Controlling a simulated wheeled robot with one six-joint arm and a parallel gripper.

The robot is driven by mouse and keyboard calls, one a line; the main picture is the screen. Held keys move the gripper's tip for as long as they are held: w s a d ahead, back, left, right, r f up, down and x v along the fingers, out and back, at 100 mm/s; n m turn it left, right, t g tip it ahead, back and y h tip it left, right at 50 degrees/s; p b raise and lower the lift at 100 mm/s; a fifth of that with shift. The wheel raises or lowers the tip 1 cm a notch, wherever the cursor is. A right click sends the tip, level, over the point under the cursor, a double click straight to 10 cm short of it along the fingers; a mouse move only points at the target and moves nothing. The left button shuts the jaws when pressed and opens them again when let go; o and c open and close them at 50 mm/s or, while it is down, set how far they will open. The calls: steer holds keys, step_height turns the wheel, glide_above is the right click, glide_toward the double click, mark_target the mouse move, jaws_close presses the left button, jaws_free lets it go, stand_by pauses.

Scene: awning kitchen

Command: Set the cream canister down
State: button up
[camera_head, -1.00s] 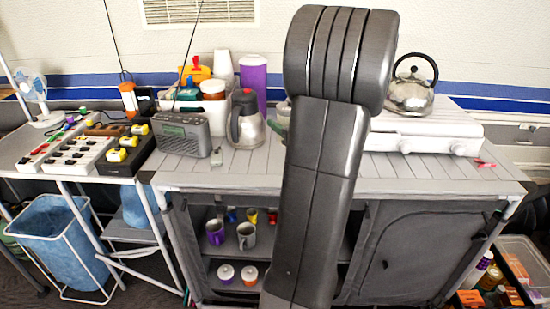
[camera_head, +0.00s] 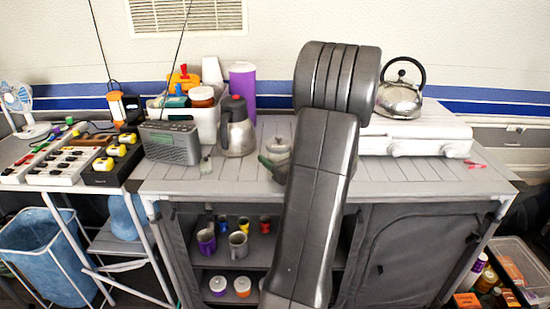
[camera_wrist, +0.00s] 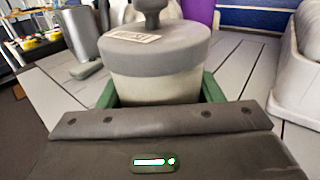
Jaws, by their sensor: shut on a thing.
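The cream canister (camera_wrist: 150,88) has a cream body, a grey lid with a pale label and a dark knob. My gripper (camera_wrist: 158,98) is shut on it, with a green finger on either side. In the head view the canister (camera_head: 279,149) shows just left of my arm, over the grey slatted counter (camera_head: 420,175). It looks upright. A green finger of my gripper (camera_head: 270,168) shows below it, and my arm hides the rest. I cannot tell whether its base touches the counter.
A steel jug (camera_head: 237,133) stands left of the canister, near a radio (camera_head: 170,143) and a purple cylinder (camera_head: 243,84). A white stove (camera_head: 418,132) with a kettle (camera_head: 400,97) is on the right. The counter's front right is mostly clear.

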steer(key=shift+f, duration=0.2)
steer(key=o, duration=1)
steer(key=shift+o, duration=0.2)
steer(key=shift+r, duration=0.1)
steer(key=shift+r, duration=0.15)
steer(key=v, duration=1.2)
